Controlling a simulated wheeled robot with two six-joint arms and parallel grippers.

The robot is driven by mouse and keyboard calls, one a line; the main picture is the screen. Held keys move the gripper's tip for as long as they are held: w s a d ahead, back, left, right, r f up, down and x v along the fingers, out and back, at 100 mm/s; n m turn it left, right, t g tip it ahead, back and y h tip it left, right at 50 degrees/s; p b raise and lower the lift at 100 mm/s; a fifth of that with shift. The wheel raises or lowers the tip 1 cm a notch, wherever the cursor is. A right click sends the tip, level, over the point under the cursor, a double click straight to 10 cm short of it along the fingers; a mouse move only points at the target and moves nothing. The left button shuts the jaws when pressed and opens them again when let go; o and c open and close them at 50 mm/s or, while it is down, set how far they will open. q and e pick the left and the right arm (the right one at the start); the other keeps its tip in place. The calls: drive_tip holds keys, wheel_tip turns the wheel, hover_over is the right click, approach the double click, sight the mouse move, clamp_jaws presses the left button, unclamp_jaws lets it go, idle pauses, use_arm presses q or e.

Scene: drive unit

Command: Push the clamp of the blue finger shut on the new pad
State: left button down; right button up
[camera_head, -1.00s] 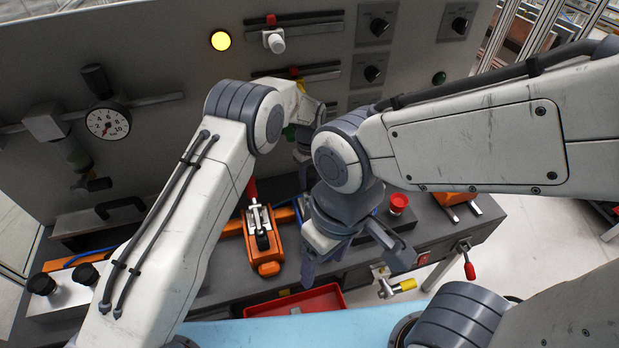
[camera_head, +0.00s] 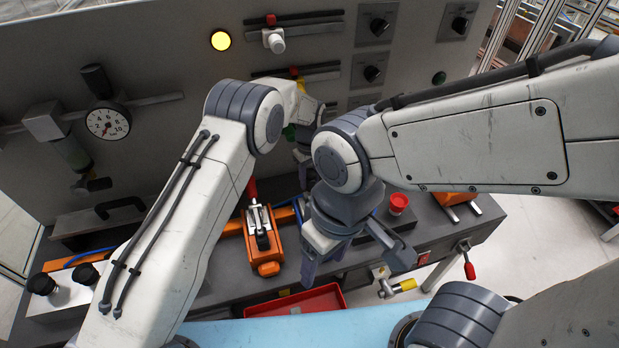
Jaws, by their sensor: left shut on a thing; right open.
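An orange clamp (camera_head: 264,246) with a pale metal lever and a red handle (camera_head: 251,190) lies on the grey bench, left of my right gripper. A small blue part (camera_head: 297,209) shows just right of it, mostly hidden behind my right gripper; I cannot tell if it is the blue finger. My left gripper (camera_head: 303,155) is at the back, above the bench, partly covered by my own arms. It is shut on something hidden. My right gripper (camera_head: 353,262) points down with its fingers apart and empty, right of the orange clamp. The new pad cannot be made out.
A red tray (camera_head: 335,297) lies at the bench front. A red-handled valve (camera_head: 468,268) and a yellow-ended part (camera_head: 404,285) stick out at the front right. A panel with a gauge (camera_head: 108,122) and knobs closes the back.

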use_arm(q)
drive_tip(key=shift+w+a+f+g+b, duration=0.15)
drive_tip(key=shift+w+g+b, duration=0.15)
drive_tip(key=shift+b, duration=0.2)
drive_tip(key=shift+w+g+b, duration=0.2)
drive_tip(key=shift+g+b, duration=0.15)
drive_tip(key=shift+g, duration=0.05)
